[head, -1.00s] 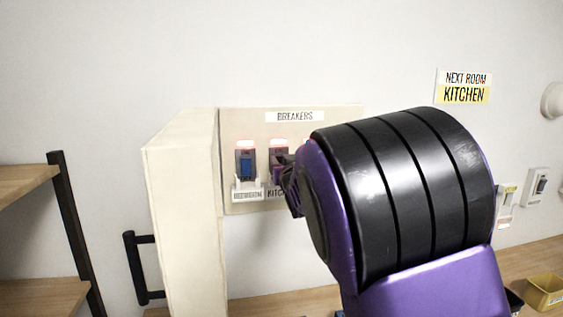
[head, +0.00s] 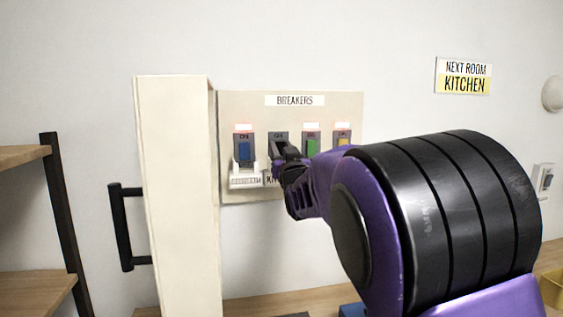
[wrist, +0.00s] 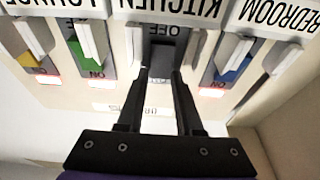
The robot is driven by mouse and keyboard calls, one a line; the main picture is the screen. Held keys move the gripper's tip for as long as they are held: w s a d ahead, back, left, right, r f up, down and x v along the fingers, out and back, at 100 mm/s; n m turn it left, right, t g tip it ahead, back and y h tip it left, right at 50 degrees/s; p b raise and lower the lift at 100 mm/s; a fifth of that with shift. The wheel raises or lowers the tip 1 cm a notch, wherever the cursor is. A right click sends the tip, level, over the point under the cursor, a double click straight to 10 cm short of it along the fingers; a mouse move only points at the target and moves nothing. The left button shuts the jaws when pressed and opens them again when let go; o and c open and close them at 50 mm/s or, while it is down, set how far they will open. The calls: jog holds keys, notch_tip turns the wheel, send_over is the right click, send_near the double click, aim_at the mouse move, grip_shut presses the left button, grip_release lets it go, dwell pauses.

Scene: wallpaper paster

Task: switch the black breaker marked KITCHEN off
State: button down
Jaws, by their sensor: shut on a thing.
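The KITCHEN breaker is second from the left on the breaker panel (head: 350,110). Its dark lever (wrist: 161,65) shows in the wrist view, upside down, between my fingertips, with OFF lettering beside it on the KITCHEN label side. My gripper (head: 282,155) is at this breaker and covers much of it in the head view. The fingers (wrist: 162,78) are shut on the black lever. The lamp above this breaker looks unlit in the head view, while the other breakers' lamps glow red. The lever's exact tilt is hard to tell.
A blue breaker (head: 243,151) marked BEDROOM is close on the left, green (head: 312,146) and yellow (head: 343,141) ones on the right. White guards (wrist: 232,55) stand beside the levers. The open panel door (head: 175,190) juts out at left. A KITCHEN sign (head: 463,77) hangs at right.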

dwell(0.4)
jog(key=c, duration=0.6)
grip_release()
jog(key=shift+o, duration=0.2)
jog(key=shift+f, duration=0.1)
